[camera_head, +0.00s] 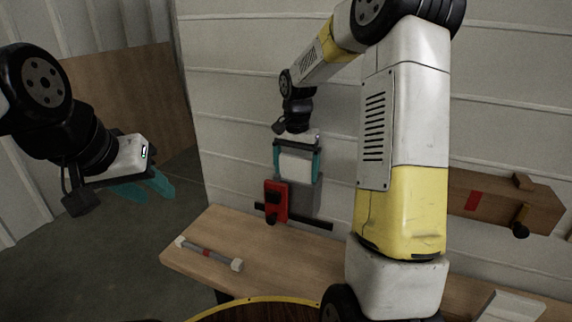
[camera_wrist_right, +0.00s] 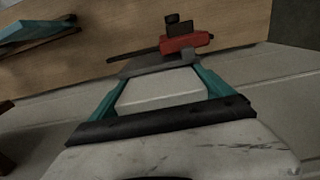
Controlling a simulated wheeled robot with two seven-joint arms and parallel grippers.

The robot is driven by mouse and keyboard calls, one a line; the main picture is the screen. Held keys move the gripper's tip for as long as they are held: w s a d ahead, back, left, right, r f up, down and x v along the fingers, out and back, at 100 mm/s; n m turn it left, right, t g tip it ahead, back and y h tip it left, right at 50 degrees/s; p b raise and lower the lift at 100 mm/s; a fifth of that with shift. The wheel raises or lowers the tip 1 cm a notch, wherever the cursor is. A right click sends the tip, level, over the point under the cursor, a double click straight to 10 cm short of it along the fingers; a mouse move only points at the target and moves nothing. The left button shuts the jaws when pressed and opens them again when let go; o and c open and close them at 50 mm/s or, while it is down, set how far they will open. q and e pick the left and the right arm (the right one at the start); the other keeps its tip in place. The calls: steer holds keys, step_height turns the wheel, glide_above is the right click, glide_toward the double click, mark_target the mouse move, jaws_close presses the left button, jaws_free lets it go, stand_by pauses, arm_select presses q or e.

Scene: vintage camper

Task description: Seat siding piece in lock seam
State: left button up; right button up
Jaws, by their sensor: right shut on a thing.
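My right gripper (camera_head: 297,172) is in front of the white ribbed wall, its teal fingers pointing down. It is shut on a pale block-like piece, taken to be the siding piece (camera_head: 296,165), which also shows between the fingers in the right wrist view (camera_wrist_right: 162,92). A grey plate (camera_head: 303,198) is just below and behind the fingers; whether it touches the held piece I cannot tell. My left gripper (camera_head: 148,188) is open and empty, far left.
A wooden bench (camera_head: 205,232) runs along the wall, with a grey bar with pale ends (camera_head: 208,254) on its left part. My right arm hides the middle of the bench.

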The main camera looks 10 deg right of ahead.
steer(key=o, duration=1.2)
steer(key=shift+f, duration=0.1)
step_height(320, 180, up, 11)
steer(key=shift+f, duration=0.1)
steer(key=shift+s+r, duration=0.1)
steer(key=shift+r, duration=0.65)
steer(key=s+n+t, duration=0.2)
steer(key=s, duration=0.6)
steer(key=s+a+r+n+t+y, duration=0.1)
steer(key=s+n+t, duration=0.1)
steer(key=s, duration=0.6)
steer(key=s+a+r+n+t+y, duration=0.1)
steer(key=s+n+t, duration=0.1)
steer(key=s, duration=0.6)
steer(key=shift+a+n, duration=0.1)
steer(key=shift+n, duration=0.6)
